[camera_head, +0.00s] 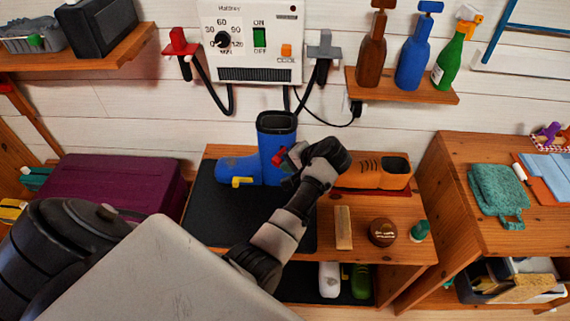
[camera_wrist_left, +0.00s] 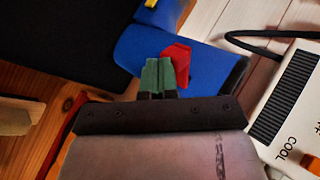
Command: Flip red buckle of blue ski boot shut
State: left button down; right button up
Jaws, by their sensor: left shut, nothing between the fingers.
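The blue ski boot (camera_head: 240,168) stands on a dark mat (camera_head: 207,212) on the wooden bench, its shaft upright and its toe to the left. Its red buckle (camera_head: 279,156) is on the right side of the shaft, beside my left gripper (camera_head: 288,172). In the left wrist view, the green fingertips (camera_wrist_left: 159,76) are together and empty, right beside the red buckle (camera_wrist_left: 178,59) against the blue boot (camera_wrist_left: 144,48). They look very close to it; I cannot tell if they touch. How far the buckle stands out is unclear. My right gripper is out of view.
A yellow buckle (camera_head: 242,182) is on the boot's foot. An orange-brown shoe (camera_head: 385,172) stands right of my wrist. A wooden block (camera_head: 343,228), a round brown tin (camera_head: 382,232) and a green-capped item (camera_head: 420,231) lie in front. A heater panel (camera_head: 250,40) hangs behind.

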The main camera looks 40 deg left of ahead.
pick_arm(q)
jog(key=shift+d+r, duration=0.1)
jog(key=shift+d, duration=0.05)
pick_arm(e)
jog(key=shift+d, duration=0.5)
